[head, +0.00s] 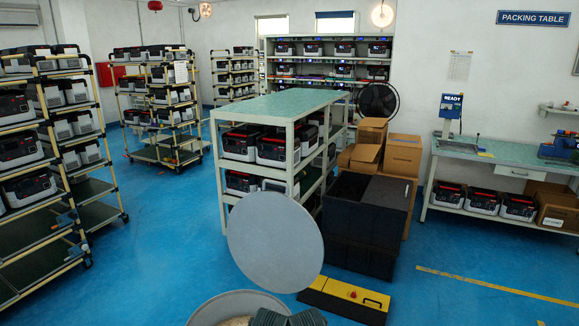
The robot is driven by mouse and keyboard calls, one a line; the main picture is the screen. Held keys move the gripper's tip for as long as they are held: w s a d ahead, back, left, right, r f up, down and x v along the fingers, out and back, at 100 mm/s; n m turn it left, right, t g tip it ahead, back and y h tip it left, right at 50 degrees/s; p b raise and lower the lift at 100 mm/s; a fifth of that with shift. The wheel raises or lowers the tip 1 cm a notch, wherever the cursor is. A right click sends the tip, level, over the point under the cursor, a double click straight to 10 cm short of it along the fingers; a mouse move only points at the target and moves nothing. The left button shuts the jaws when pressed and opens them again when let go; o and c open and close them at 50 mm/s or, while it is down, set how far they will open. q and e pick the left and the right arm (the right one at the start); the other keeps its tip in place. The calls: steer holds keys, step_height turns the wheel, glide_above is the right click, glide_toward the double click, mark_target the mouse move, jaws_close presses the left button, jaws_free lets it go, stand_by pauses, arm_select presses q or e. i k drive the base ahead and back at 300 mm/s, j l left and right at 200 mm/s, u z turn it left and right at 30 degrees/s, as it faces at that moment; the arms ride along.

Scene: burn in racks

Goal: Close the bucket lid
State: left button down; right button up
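The bucket (207,306) stands at the bottom edge of the head view, cut off by the frame. Its pale grey round rim shows, with a little light brown surface inside. The lid (275,242) is a large flat grey disc. It stands raised and tilted above the far right side of the bucket, so the bucket's mouth is uncovered. Two dark grey ribbed shapes (288,318) cover the right part of the rim at the bottom edge; I cannot tell what they are. I cannot make out either of my grippers.
A yellow and black box (345,298) lies on the blue floor right of the lid. A dark crate (364,215) and a green-topped shelf table (285,103) stand behind. Wheeled racks (70,150) fill the left.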

mark_target(273, 240)
steer(key=j, duration=0.4)
steer(key=k+j, duration=0.15)
steer(key=j, duration=0.7)
steer(key=i+j, duration=0.1)
steer(key=j, duration=0.9)
steer(key=i+j+z, duration=0.1)
steer(key=i, duration=0.7)
